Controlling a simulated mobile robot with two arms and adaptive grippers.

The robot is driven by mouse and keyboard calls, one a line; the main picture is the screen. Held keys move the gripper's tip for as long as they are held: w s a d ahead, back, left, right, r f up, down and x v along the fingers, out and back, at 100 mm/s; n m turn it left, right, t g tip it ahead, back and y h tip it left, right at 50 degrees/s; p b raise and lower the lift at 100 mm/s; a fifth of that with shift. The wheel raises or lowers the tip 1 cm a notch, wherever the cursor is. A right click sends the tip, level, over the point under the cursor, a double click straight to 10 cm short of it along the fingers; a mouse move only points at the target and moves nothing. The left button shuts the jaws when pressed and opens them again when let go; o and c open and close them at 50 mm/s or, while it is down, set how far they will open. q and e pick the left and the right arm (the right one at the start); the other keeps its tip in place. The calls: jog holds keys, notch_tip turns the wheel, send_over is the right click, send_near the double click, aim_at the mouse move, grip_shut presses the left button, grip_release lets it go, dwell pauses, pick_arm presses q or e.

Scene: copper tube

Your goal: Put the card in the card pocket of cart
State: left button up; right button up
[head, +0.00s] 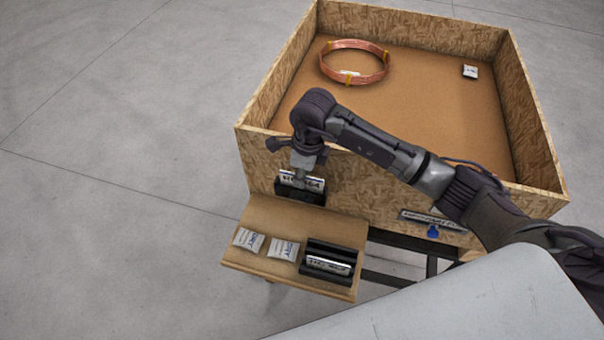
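My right gripper (300,178) points down at the front wall of the wooden cart. A white card (315,184) with dark print stands at its fingertips, and one finger overlaps the card's face. The card's lower part is at a black card pocket (297,195) on the cart wall and seems to be inside it. How deep it sits is hard to tell. Whether the fingers press on the card or stand apart around it cannot be seen. My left gripper is not in view.
A small wooden shelf (262,219) holds two white packets (249,239) (283,249) and a black holder (335,247) with a white label-like piece. The cart's box (440,125) contains a copper tube coil (354,62) and a small white packet (470,71). A labelled strip (418,215) is on the front wall.

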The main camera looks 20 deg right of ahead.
jog(key=shift+o, duration=0.8)
jog(key=shift+s+a, duration=0.1)
jog(key=shift+a, duration=0.05)
jog(key=shift+r, duration=0.15)
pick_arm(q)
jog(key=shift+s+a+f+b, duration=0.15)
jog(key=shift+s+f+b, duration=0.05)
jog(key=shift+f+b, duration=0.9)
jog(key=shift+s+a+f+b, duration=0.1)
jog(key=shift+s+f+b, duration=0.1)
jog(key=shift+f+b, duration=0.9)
pick_arm(e)
notch_tip(320, 180, up, 12)
jog(key=d, duration=0.1)
jog(key=shift+s+d, duration=0.2)
jog(key=shift+s, duration=0.15)
jog(key=shift+f, duration=0.2)
